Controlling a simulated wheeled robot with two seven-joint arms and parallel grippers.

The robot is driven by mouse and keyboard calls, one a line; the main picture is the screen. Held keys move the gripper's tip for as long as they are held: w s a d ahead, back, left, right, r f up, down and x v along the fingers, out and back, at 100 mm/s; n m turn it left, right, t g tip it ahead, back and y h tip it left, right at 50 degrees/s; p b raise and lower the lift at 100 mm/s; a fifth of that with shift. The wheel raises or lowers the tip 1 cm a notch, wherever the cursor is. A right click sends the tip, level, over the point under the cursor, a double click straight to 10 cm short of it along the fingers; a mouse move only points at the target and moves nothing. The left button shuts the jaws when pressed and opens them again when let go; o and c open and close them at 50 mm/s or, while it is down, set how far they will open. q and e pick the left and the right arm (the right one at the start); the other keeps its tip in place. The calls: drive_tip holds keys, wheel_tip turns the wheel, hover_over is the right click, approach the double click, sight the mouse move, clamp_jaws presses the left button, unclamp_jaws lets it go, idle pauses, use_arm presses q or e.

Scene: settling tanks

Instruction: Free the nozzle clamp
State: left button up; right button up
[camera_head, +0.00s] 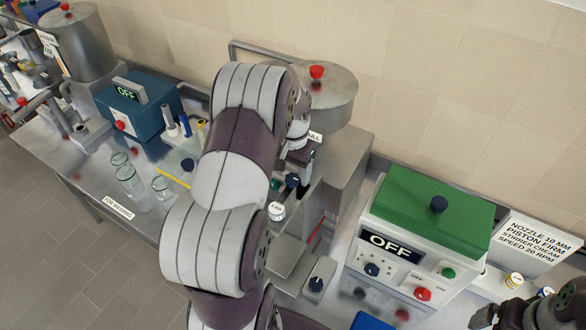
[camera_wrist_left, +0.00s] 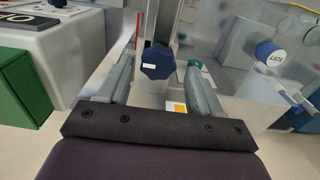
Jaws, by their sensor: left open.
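The likely nozzle clamp is a dark blue lobed knob with a small white mark (camera_wrist_left: 157,62). In the left wrist view it sits between the two fingers of my open left gripper (camera_wrist_left: 160,70), with gaps showing at both sides. In the head view, my left gripper (camera_head: 297,168) points down at the steel filling machine (camera_head: 345,160), and a dark blue knob (camera_head: 292,181) shows just below it. My arm hides much of the machine. A teal knob (camera_wrist_left: 194,64) is close to the right finger. My right gripper (camera_head: 510,314) is partly in view at lower right.
A white control box with a green lid (camera_head: 430,210) reads OFF, right of the machine. A blue box (camera_head: 135,105) also reading OFF and glass jars (camera_head: 130,180) stand at left. A label card (camera_head: 535,250) leans at right. A red-handled tool (camera_head: 318,232) is near the machine.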

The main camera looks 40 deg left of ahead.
use_arm(q)
drive_tip(key=shift+s+d, duration=0.4)
drive_tip(key=shift+s, duration=0.1)
drive_tip(key=shift+w+f, duration=0.1)
drive_tip(key=shift+w, duration=0.05)
drive_tip(key=shift+w+a+f, duration=0.1)
drive_tip(key=shift+w+a, duration=0.05)
drive_tip(key=shift+a, duration=0.05)
drive_tip(key=c, duration=0.5)
drive_tip(key=shift+w, duration=0.1)
drive_tip(key=c, duration=0.5)
drive_tip(key=shift+c, duration=0.3)
use_arm(e)
drive_tip(key=shift+s+d+r, duration=0.1)
drive_tip(key=shift+s+d, duration=0.1)
